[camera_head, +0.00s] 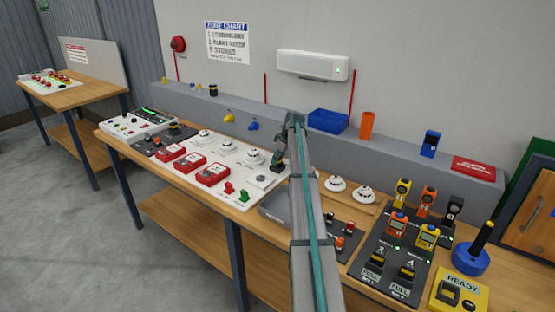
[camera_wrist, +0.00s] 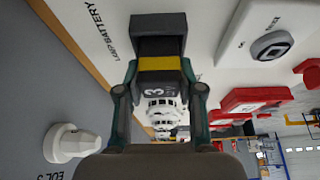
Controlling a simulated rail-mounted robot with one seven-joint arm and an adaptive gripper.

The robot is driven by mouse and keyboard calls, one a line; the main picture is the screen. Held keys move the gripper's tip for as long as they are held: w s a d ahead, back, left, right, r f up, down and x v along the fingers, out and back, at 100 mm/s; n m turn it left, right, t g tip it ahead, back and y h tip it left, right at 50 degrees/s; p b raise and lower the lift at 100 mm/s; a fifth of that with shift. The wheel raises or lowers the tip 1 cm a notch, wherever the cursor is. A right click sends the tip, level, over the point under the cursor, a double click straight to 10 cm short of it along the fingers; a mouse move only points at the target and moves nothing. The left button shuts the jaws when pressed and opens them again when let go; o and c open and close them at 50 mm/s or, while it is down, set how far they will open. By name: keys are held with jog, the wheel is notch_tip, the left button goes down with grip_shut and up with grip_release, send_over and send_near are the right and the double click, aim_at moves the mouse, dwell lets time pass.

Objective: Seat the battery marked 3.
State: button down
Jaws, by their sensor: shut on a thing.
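The battery marked 3 (camera_wrist: 158,86) is a dark block with a yellow band, in the wrist view. My gripper (camera_wrist: 160,98) is shut on it, one finger on each side. Beyond the yellow band is a dark block-shaped holder (camera_wrist: 158,22) on the white panel, beside the print "LOOP BATTERY" (camera_wrist: 98,30). The battery lines up with this holder; I cannot tell whether it is inside it or only against it. In the head view my gripper (camera_head: 279,160) is low over the right end of the white panel (camera_head: 225,180), and the battery is mostly hidden.
A white knob-like piece (camera_wrist: 72,142) stands near the print "EOL 3". Red boxes (camera_head: 212,174) and white round detectors (camera_head: 228,145) stand on the panel. A grey tray (camera_head: 272,208) lies to its right. A dark charger board (camera_head: 372,262) and a yellow box (camera_head: 458,292) are farther right.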

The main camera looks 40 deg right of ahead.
jog(key=shift+c, duration=1.6)
grip_release()
jog(key=shift+r, duration=0.1)
jog(key=shift+r+p, duration=1.05)
jog(key=shift+r, duration=2.35)
jog(key=shift+a, duration=0.1)
